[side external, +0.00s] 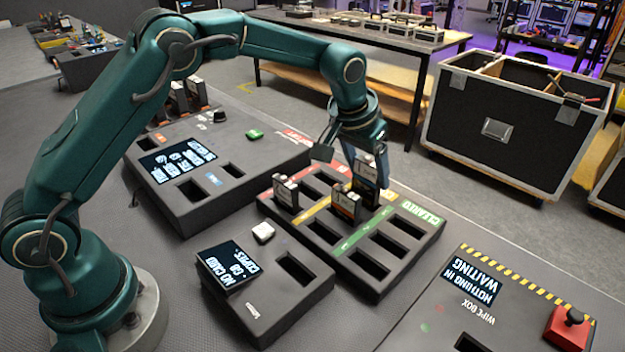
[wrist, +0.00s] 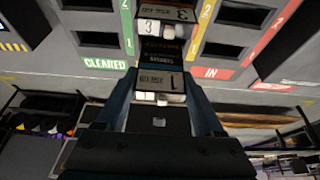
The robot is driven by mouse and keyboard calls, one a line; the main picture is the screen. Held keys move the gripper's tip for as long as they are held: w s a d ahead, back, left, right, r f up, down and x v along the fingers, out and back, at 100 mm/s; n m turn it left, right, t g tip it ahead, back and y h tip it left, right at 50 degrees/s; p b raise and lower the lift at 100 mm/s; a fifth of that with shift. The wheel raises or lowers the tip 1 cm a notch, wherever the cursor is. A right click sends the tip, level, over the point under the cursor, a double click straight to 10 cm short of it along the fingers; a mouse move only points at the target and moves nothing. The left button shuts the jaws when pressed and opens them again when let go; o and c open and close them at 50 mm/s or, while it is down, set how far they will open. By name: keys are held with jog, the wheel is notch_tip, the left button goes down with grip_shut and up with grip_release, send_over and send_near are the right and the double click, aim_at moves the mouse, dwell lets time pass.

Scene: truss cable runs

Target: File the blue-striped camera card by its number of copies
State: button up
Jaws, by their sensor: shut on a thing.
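My gripper (side external: 366,178) is shut on a dark card with a white label (side external: 366,163). In the wrist view my gripper (wrist: 160,88) points at the tray, and the held card (wrist: 160,82) shows a blue band beside its label. The card is upright at the far end of the tray's yellow lane; I cannot tell whether its lower end is in a slot. The sorting tray (side external: 375,287) has red, yellow and green lanes with numbered slots. One card (side external: 346,203) stands in the yellow lane and another (side external: 286,192) in the red lane. The green lane reads CLEARED.
A reader box (side external: 270,312) has a screen saying NO CARD and an empty slot. A larger console (side external: 180,215) stands behind it, with several cards at its back. The wipe box (side external: 440,315), with a red switch (side external: 569,328), is at front right. The green lane's slots look empty.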

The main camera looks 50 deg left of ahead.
aim_at(369, 157)
jog(key=shift+f, duration=1.55)
dwell(1.6)
jog(key=o, duration=1.5)
jog(key=shift+o, duration=0.2)
jog(key=shift+r, duration=3.8)
jog(key=shift+r, duration=0.1)
